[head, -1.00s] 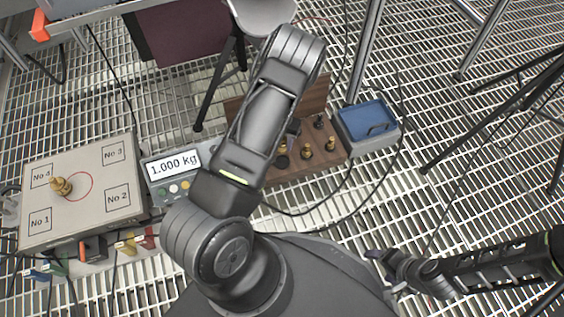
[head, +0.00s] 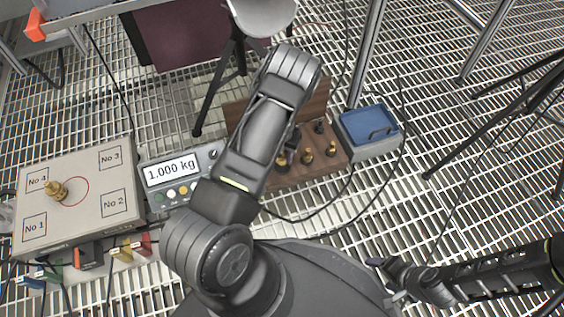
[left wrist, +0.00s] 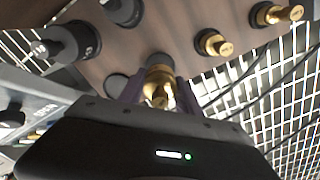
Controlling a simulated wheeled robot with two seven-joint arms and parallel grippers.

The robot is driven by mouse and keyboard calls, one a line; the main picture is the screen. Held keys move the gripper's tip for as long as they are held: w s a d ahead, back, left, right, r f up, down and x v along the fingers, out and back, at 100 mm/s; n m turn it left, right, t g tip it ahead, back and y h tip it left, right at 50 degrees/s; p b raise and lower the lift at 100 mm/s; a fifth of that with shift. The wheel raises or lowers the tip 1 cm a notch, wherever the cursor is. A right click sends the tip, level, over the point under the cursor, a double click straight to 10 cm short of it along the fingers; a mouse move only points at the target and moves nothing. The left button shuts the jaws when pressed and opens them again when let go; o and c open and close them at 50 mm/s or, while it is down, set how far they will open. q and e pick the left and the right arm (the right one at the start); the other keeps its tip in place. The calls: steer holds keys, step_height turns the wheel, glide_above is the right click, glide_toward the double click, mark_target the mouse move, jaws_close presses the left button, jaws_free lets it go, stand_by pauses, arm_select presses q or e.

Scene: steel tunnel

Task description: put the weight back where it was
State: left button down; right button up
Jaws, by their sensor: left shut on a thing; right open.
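My left gripper (left wrist: 158,94) is shut on a brass weight (left wrist: 159,76) at the wooden weight block (left wrist: 185,30). In the head view this weight (head: 281,161) shows at the block (head: 273,183), beside my forearm, which hides most of the gripper. I cannot tell if its base touches the block. A dark round recess (left wrist: 117,85) is beside it. Another brass weight (head: 55,190) stands on the scale platform (head: 85,225), at the left of a red circle. The display (head: 171,170) reads 1.000 kg. My right gripper (head: 385,275) is open and empty at lower right.
Two more brass weights (head: 307,155) (head: 331,149) and dark weights (left wrist: 70,42) (left wrist: 125,10) stand in the block. A grey case with a blue top (head: 370,124) is to its right. Stand legs (head: 216,90) and cables are close by over the grating floor.

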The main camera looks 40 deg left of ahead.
mark_target(282, 162)
arm_select(q)
step_height(282, 162, down, 3)
steer(key=shift+f+b, duration=0.15)
steer(key=shift+b, duration=0.5)
steer(key=shift+f, duration=0.45)
steer(key=c, duration=0.8)
jaws_free()
steer(key=shift+c, duration=0.2)
step_height(282, 162, up, 12)
steer(key=p, duration=0.5)
steer(key=shift+r+p, duration=0.1)
steer(key=shift+p, duration=0.2)
